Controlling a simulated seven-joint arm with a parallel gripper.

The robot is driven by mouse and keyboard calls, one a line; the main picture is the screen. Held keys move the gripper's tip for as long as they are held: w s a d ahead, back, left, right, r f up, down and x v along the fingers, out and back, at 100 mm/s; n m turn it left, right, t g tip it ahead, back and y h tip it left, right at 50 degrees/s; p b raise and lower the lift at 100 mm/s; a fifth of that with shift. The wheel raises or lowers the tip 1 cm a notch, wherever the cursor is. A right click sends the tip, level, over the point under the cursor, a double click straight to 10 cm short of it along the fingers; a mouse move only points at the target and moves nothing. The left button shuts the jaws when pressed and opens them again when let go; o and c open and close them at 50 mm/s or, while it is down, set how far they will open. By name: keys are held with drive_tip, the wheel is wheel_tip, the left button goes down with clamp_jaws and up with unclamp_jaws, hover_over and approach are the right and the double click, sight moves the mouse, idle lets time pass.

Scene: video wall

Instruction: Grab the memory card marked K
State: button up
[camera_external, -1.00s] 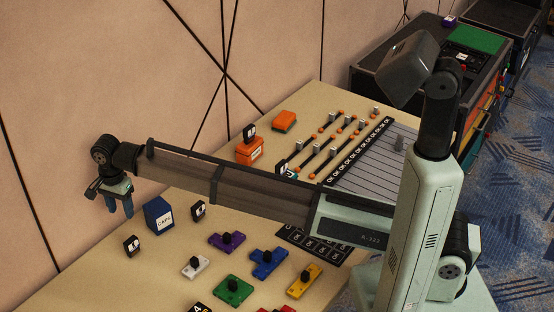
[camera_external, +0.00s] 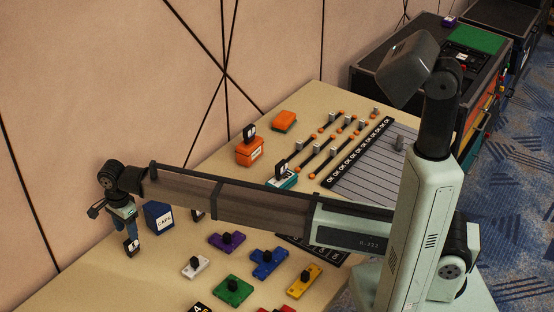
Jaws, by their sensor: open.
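Several small upright black cards with white labels stand on the table; their letters are too small to read, so I cannot tell which is K. One card (camera_external: 131,247) stands at the table's left side. My gripper (camera_external: 127,229) is open, pointing down, with its blue fingers right at this card's top. Whether the fingers straddle or touch it I cannot tell. Another card (camera_external: 198,216) is mostly hidden behind my arm. A third card (camera_external: 249,131) stands in an orange box, and another card (camera_external: 281,168) stands at a teal holder.
A dark blue box marked CAPS (camera_external: 158,216) stands just right of my gripper. White (camera_external: 196,267), purple, blue, green and yellow blocks with black knobs lie in front. The orange box (camera_external: 249,152) and a row of sliders are farther back. The wall is close behind my gripper.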

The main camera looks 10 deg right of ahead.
sight(132, 247)
drive_tip(key=shift+s+d+f, duration=0.1)
drive_tip(key=shift+s+f, duration=0.05)
drive_tip(key=shift+f, duration=1.25)
drive_tip(key=shift+s+d+f, duration=0.1)
drive_tip(key=shift+s+f, duration=0.05)
drive_tip(key=shift+f, duration=1.2)
clamp_jaws()
